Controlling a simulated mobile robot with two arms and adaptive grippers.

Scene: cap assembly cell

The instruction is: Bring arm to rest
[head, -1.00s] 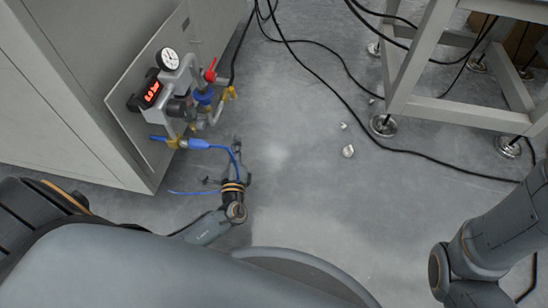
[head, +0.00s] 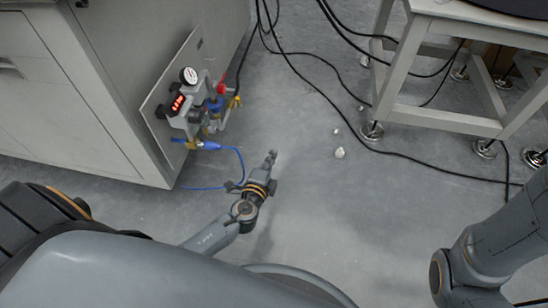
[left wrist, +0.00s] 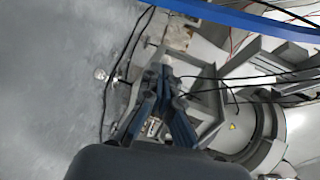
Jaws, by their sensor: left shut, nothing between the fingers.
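My left gripper (head: 271,157) is shut and empty in the head view, held above the bare grey floor with its fingers pointing away from me. It is to the right of the air-supply panel and apart from it. In the left wrist view its fingers (left wrist: 164,72) come together at their tips with nothing between them. Part of my right arm (head: 505,240) shows at the lower right of the head view; its gripper is outside the frame.
A grey cabinet (head: 95,100) at the left carries a panel with a gauge (head: 189,76), valves and a blue hose (head: 240,160). A grey table frame (head: 450,121) stands at the upper right. Black cables cross the floor (head: 330,220). Small pale pieces (head: 339,153) lie there.

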